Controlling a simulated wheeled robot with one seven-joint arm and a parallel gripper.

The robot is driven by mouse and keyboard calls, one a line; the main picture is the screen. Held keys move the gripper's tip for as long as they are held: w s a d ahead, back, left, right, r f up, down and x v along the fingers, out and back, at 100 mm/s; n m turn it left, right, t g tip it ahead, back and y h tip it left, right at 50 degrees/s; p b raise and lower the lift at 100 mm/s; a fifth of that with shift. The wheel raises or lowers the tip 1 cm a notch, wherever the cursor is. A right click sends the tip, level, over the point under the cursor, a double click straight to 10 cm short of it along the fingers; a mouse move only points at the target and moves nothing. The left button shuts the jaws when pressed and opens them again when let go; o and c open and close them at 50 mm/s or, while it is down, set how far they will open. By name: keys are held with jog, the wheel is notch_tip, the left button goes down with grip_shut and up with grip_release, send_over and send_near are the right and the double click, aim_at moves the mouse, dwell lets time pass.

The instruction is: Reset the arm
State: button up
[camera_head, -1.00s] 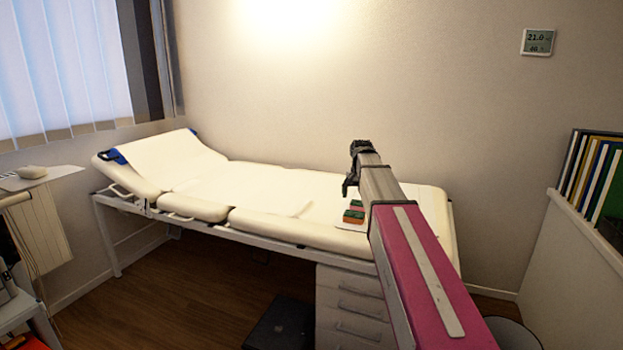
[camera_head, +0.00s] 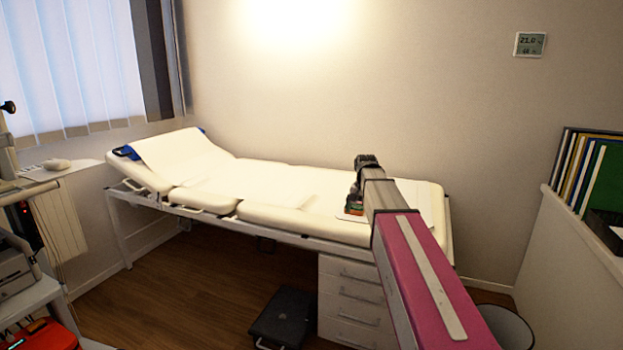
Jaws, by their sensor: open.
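My arm reaches forward from the lower right, with a pink link and a grey link beyond it. My gripper (camera_head: 358,180) is at the far end, over the right part of the cream examination bed (camera_head: 285,214). I see it small and partly from behind, with its jaws apart. A small green and orange object (camera_head: 353,203) on a white sheet (camera_head: 350,217) on the bed is partly hidden behind my gripper and arm. I see nothing held, though the space between the fingers is hard to make out.
A white drawer cabinet (camera_head: 350,300) stands under the bed. A black step (camera_head: 283,318) is on the floor beside it. A shelf with binders (camera_head: 585,165) is at the right. A trolley with equipment (camera_head: 20,275) is at the left.

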jog(key=s+f+n, duration=0.4)
jog(key=s+f, duration=1.9)
jog(key=s, duration=0.1)
jog(key=shift+s+f, duration=0.15)
jog(key=shift+f, duration=0.2)
